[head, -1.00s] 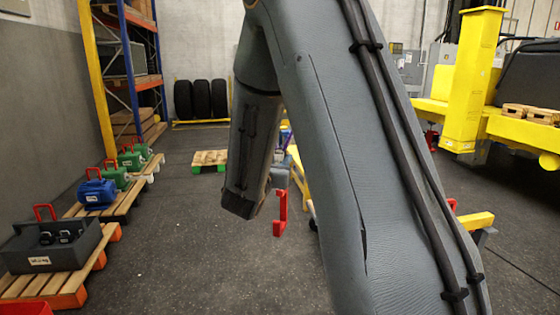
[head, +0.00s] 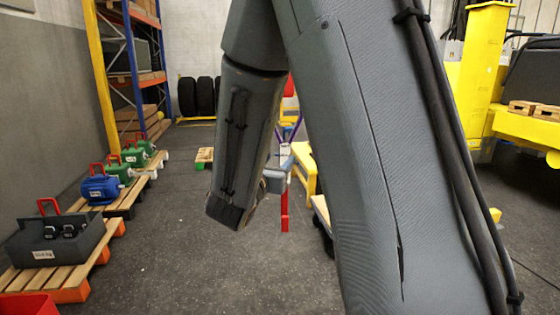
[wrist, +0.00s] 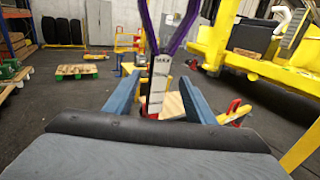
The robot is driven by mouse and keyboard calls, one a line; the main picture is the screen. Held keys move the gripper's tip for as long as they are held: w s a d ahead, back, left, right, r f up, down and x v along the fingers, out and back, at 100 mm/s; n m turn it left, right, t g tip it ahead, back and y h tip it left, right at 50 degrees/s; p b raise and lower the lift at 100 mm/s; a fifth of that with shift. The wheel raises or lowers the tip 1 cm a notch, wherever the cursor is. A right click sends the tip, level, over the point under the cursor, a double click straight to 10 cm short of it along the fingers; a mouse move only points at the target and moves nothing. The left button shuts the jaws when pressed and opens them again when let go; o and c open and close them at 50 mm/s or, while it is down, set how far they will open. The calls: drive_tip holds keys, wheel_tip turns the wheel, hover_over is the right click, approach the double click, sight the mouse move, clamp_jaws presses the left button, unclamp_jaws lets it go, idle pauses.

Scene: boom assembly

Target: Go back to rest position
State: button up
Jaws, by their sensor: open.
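My gripper (wrist: 161,84) is open in the wrist view, with one blue-grey finger at each side. A purple sling (wrist: 145,25) with a white label tag (wrist: 158,80) hangs in the view between the fingers. I cannot tell whether it touches them. In the head view my gripper (head: 277,180) is small and partly hidden behind my arm. Purple straps (head: 291,130) show just above it. A red upright part (head: 285,211) shows beneath it. My arm fills much of the head view.
Pallets along the left wall carry a grey toolbox (head: 57,238), a blue unit (head: 101,188) and green units (head: 134,156). A yellow machine (head: 482,75) stands at the right. Yellow framework (wrist: 262,70) is close on the right in the wrist view. The floor (head: 190,255) at left centre is clear.

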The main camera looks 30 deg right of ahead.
drive_tip(key=s+d+f+m+g+y, duration=0.1)
drive_tip(key=s+f+m+g+y, duration=0.1)
drive_tip(key=s+f+m+g, duration=0.65)
drive_tip(key=s+d+f+m+g+y, duration=0.25)
drive_tip(key=s+f+m, duration=0.2)
drive_tip(key=s, duration=0.65)
drive_tip(key=s+a+f+m+y, duration=0.1)
drive_tip(key=a+f+m+y, duration=0.1)
drive_tip(key=a+m+y, duration=0.2)
drive_tip(key=s+a+f+m+y, duration=0.1)
drive_tip(key=a+f+m+y, duration=0.2)
drive_tip(key=a+m, duration=0.6)
drive_tip(key=a+y, duration=0.1)
drive_tip(key=a, duration=0.3)
drive_tip(key=shift+s+f+m, duration=0.25)
drive_tip(key=shift+s+m, duration=0.1)
drive_tip(key=shift+m, duration=0.05)
drive_tip(key=shift+y, duration=0.25)
